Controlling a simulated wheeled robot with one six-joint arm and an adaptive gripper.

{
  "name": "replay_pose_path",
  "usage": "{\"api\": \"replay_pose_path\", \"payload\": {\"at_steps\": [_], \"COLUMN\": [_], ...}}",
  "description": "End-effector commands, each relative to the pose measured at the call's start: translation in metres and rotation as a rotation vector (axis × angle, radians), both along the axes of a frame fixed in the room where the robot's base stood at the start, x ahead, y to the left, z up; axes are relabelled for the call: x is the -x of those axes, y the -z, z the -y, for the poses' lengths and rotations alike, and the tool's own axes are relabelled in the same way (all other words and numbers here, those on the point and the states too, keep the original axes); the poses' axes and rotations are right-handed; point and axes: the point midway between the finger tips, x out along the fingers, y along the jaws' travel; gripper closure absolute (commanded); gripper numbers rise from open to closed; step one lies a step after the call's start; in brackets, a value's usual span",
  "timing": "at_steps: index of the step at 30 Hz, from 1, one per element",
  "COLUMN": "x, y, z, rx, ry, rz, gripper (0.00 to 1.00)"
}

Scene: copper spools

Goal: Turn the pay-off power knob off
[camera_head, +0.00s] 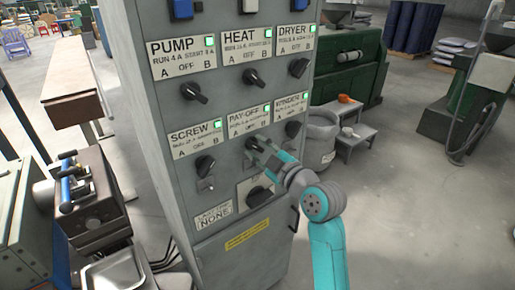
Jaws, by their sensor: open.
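The grey control cabinet (175,130) fills the middle of the view. The PAY-OFF label (243,121) is in the lower row, with A, OFF and B marks and a lit green lamp (267,109). The dark pay-off knob (251,143) is just below it, partly covered by my gripper, so its pointing direction cannot be told. My gripper (259,146) is open, with its fingertips at the knob. I cannot tell whether they touch it. My teal arm reaches in from the lower right.
The screw knob (205,165) is to the left, the winder knob (293,129) to the right, the heat knob (255,78) above and another knob (260,197) below, all close by. A grey step stool (352,138) and a bin (320,143) stand right of the cabinet.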

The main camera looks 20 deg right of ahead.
Motion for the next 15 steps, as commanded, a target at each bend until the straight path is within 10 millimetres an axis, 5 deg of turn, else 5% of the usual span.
{"api": "replay_pose_path", "payload": {"at_steps": [10, 15], "x": [-0.0043, -0.0041], "y": [-0.0004, -0.0004], "z": [-0.0017, -0.0016], "rx": [0.000, 0.000], "ry": [-0.001, 0.000], "rz": [0.001, 0.000], "gripper": [0.59, 0.97]}}
